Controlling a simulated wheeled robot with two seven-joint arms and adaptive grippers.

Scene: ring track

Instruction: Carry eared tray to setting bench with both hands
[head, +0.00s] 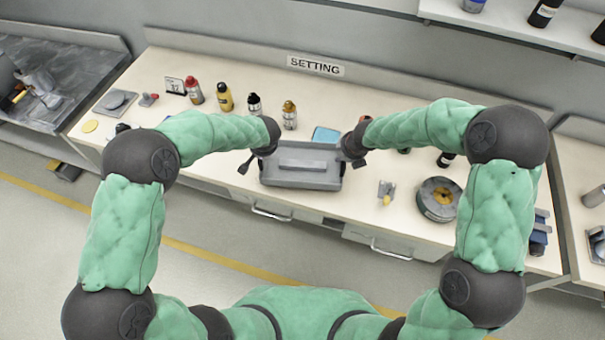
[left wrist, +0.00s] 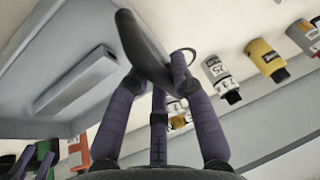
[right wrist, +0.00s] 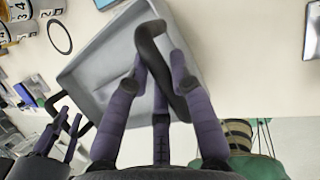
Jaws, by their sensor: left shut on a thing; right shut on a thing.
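The eared tray (head: 300,178) is grey with a raised bar in its middle. It is between my two grippers at the front edge of the setting bench (head: 330,205), under the SETTING sign (head: 315,66). My left gripper (head: 256,160) is shut on the tray's left ear, a dark curved handle (left wrist: 145,45). My right gripper (head: 350,155) is shut on the right ear, which shows in the right wrist view (right wrist: 160,60). The tray looks about level. I cannot tell whether its underside touches the bench top.
Several bottles, including a red one (head: 194,92) and a yellow one (head: 225,97), stand left behind the tray. A blue pad (head: 325,134) lies behind it. A round grey device (head: 438,199) and a small metal part (head: 386,191) are to the right.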

